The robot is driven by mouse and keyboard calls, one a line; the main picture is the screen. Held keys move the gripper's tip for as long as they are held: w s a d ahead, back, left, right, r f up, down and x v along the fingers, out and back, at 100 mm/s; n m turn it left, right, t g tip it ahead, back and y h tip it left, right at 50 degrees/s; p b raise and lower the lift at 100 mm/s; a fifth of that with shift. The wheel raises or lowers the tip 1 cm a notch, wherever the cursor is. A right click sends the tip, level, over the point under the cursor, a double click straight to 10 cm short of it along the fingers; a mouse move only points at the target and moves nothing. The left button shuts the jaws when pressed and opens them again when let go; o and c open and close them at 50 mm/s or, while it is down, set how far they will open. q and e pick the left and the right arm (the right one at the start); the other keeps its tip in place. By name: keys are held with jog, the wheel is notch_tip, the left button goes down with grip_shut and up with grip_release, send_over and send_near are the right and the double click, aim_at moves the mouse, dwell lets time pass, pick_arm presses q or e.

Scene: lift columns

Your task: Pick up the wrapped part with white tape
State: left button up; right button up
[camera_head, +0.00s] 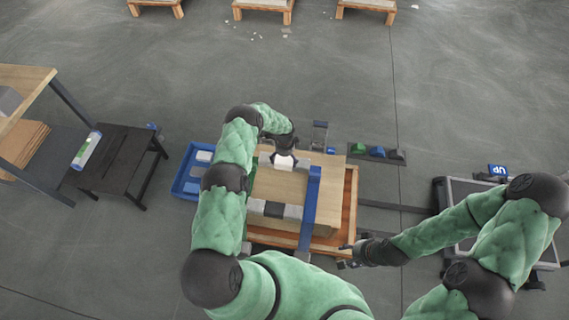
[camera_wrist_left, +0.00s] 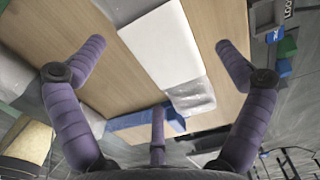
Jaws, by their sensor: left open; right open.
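A grey wrapped part with a wide white tape band (camera_wrist_left: 165,45) lies on a wooden top (camera_wrist_left: 225,25) in the left wrist view. Its translucent end (camera_wrist_left: 192,97) shows below the white band. In the head view the white band (camera_head: 284,162) shows just below my left gripper (camera_head: 283,152), which partly hides the part. My left gripper is open, its purple fingers (camera_wrist_left: 155,75) spread on either side of the part. My right gripper (camera_head: 347,254) is open and empty near the front right corner of the pallet.
A second wrapped part with a dark band (camera_head: 274,209) lies nearer me on the wooden top (camera_head: 285,187). A blue bar (camera_head: 310,205) crosses the top's right side. A blue tray (camera_head: 184,182) stands left, small coloured bins (camera_head: 377,152) right. A black table (camera_head: 125,160) stands further left.

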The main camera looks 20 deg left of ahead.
aim_at(284, 162)
pick_arm(q)
jog(key=f, duration=0.1)
jog(key=f+b, duration=0.1)
jog(key=f, duration=0.1)
jog(key=f+b, duration=0.1)
jog(key=shift+s+f, duration=0.15)
jog(key=shift+s, duration=0.15)
jog(key=shift+w+a+f+b, duration=0.1)
jog(key=shift+f+b, duration=0.2)
jog(key=shift+f, duration=0.15)
jog(key=shift+r, duration=0.1)
jog(key=c, duration=1.5)
